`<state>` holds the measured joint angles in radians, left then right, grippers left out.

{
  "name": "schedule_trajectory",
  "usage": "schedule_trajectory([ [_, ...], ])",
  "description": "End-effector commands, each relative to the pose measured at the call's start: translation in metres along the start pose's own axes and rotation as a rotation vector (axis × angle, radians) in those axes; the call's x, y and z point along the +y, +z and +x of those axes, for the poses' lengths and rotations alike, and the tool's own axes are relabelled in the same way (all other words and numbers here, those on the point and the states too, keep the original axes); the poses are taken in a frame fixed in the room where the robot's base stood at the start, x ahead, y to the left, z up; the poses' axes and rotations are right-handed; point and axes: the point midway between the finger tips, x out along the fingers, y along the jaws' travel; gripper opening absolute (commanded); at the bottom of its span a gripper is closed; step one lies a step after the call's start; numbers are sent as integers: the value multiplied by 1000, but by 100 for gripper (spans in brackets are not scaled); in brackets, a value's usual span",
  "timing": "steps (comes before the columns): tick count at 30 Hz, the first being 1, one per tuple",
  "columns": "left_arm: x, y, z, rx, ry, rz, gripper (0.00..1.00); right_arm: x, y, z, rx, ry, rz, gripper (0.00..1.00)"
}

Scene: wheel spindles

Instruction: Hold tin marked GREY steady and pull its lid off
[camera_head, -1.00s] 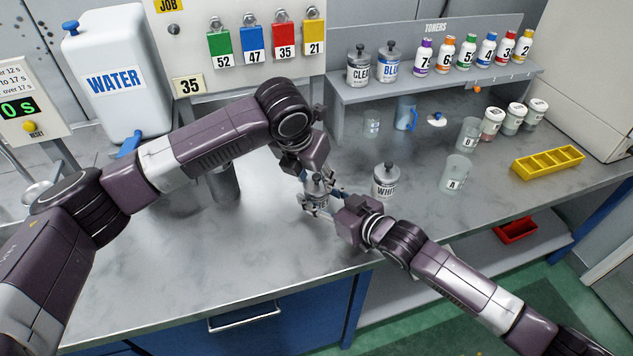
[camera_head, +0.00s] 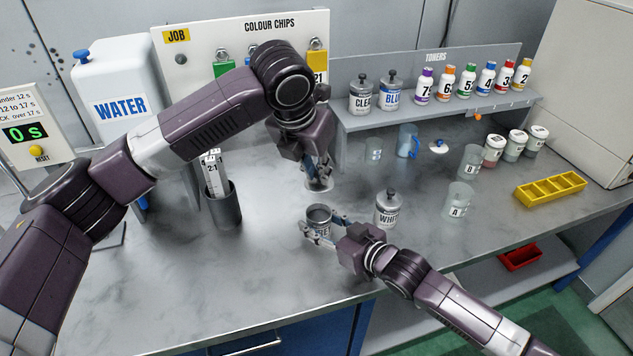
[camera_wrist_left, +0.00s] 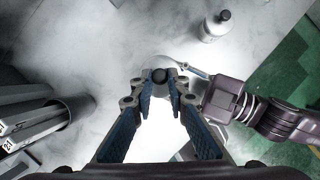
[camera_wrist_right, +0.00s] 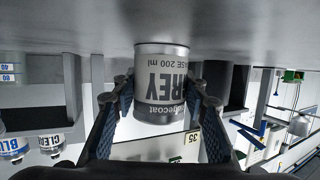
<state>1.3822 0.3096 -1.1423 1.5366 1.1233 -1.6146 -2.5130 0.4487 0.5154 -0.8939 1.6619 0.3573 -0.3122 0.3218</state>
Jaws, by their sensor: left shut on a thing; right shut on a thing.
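The tin marked GREY (camera_head: 318,217) stands upright on the bench in the head view, its top open. My right gripper (camera_head: 322,231) is shut around its side from the right. The right wrist view shows the GREY label (camera_wrist_right: 162,88) upside down between the fingers. My left gripper (camera_head: 319,168) is shut on the grey lid (camera_head: 318,186) and holds it above and behind the tin, apart from it. In the left wrist view the lid's dark knob (camera_wrist_left: 160,75) sits between the fingertips. The inside of the tin is hard to make out.
The WHITE tin (camera_head: 388,209) stands close to the right of the GREY tin. Clear cups, including cup A (camera_head: 459,199), and a yellow tray (camera_head: 550,188) are further right. The front left bench is clear.

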Motion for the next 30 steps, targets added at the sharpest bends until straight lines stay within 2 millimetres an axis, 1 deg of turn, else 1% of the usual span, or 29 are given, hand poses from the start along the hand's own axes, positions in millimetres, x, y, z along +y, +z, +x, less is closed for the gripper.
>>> schedule_trajectory([
  [6, 0, 0, -1, 0, 0, 0, 0, 0, 0, 0, -1, 1, 0, 10],
  [7, 0, 0, -1, 0, 0, 0, 0, 0, 0, 0, -1, 1, 0, 41],
  [12, 0, 0, -1, 0, 0, 0, 0, 0, 0, 0, -1, 1, 0, 60],
  [20, 0, 0, -1, 0, 0, 0, 0, 0, 0, 0, 0, 0, 0, 61],
  [23, 0, 0, -1, 0, 0, -1, 0, 1, 1, -4, -1, 1, 0, 61],
  [26, 0, 0, -1, 0, 0, -1, 0, 1, 2, -15, -2, 1, 0, 61],
  [29, 0, 0, -1, 0, 0, -1, 0, 0, 2, -32, -2, 0, -1, 61],
  [30, 0, 0, -1, 0, 0, -1, 0, 1, 2, -41, -2, 1, -1, 61],
])
